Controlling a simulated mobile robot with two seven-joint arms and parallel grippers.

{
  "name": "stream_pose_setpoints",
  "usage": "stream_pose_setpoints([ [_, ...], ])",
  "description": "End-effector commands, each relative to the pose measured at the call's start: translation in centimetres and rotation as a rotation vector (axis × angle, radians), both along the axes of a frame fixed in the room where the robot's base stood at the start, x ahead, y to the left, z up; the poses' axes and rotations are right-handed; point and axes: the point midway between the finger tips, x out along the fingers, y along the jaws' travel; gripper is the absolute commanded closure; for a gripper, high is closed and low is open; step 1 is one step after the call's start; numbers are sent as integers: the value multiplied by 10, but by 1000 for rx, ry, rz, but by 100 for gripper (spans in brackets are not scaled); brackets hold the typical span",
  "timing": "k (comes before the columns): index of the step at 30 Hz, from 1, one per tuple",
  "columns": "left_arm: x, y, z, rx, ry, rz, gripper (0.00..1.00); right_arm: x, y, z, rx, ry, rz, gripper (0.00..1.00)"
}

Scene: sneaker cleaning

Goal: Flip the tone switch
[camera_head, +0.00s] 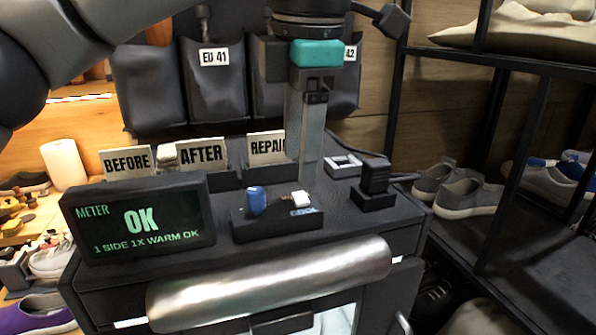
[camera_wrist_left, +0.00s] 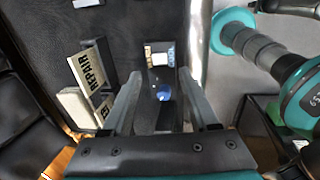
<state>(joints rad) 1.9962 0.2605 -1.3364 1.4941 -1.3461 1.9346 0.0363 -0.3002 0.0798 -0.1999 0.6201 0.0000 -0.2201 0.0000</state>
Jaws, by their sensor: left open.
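A small black control box (camera_head: 277,224) stands on the dark cabinet top. It carries a blue knob (camera_head: 256,200) on its left and a white switch (camera_head: 300,198) on its right, with a label reading COOL beside the switch. My left gripper (camera_head: 306,180) points down just behind the white switch, its fingers overlapping in the head view. In the left wrist view the open fingers (camera_wrist_left: 160,75) straddle the box, with the white switch (camera_wrist_left: 160,58) and blue knob (camera_wrist_left: 163,92) showing between them. I cannot tell whether a finger touches the switch. My right gripper is not in view.
A meter screen (camera_head: 138,218) reading OK, 1 SIDE 1X WARM OK stands left of the box. BEFORE, AFTER and REPAIR signs (camera_head: 202,153) stand behind. A black block (camera_head: 374,182) stands to the right. A metal roll (camera_head: 270,284) runs along the front.

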Motion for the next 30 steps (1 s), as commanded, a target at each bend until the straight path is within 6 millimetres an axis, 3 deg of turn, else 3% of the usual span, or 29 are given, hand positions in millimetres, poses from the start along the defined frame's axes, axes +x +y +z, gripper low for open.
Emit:
stream_pose_setpoints([
  [1,-2,-2,16,-3,-3,-1,40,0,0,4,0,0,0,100],
  [6,-9,-4,57,-2,-3,0,40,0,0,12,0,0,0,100],
  [12,-15,-5,92,0,-2,0,40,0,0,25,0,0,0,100],
  [18,-17,-6,104,-1,1,-1,40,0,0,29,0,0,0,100],
  [30,-18,-6,104,-1,1,-2,40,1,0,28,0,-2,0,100],
])
